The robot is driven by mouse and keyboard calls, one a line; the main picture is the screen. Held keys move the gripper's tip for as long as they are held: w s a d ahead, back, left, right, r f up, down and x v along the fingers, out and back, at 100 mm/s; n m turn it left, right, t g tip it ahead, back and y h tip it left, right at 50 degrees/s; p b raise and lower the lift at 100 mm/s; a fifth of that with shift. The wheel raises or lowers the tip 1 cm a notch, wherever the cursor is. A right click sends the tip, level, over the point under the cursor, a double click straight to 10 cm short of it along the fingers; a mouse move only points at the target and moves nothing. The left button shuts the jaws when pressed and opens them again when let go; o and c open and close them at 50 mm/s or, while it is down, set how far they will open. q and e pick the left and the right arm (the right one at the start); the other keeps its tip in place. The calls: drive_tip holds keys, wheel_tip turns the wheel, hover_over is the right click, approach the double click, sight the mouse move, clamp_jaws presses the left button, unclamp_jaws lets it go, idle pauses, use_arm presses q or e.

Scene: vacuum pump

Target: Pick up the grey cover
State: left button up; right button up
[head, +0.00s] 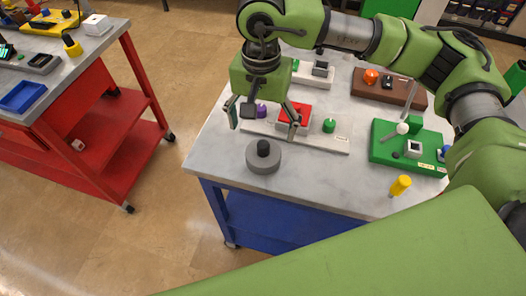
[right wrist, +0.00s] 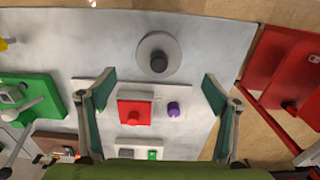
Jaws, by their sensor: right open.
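The grey cover (head: 263,158) is a round grey disc with a black knob on top. It lies flat near the front left edge of the grey-topped table (head: 330,185). It also shows in the right wrist view (right wrist: 158,52), at the top middle, with its knob in view. My right gripper (head: 263,120) is open and empty, pointing down above the white strip just behind the cover. In the right wrist view its two fingers (right wrist: 158,80) are spread wide, with the cover beyond the tips. My left gripper is not in view.
Behind the cover, a white strip (head: 325,140) carries a red block (head: 296,117), a purple knob (head: 261,110) and a green knob (head: 329,125). A green board (head: 385,155) and a yellow handle (head: 400,184) are to the right. A red cart (head: 120,150) stands apart at left.

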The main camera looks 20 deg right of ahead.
sight(263, 144)
wheel_tip(263, 144, down, 3)
drive_tip(key=shift+w+f, duration=0.15)
drive_tip(key=shift+f, duration=0.05)
drive_tip(key=shift+d+f+p, duration=0.1)
drive_tip(key=shift+f+p, duration=0.4)
drive_tip(key=shift+p, duration=0.25)
wheel_tip(263, 144, down, 4)
drive_tip(key=shift+d+r+p, duration=0.15)
drive_tip(key=shift+r+p, duration=0.1)
drive_tip(key=shift+p, duration=0.6)
drive_tip(key=shift+f, duration=0.45)
drive_tip(key=c, duration=1.3)
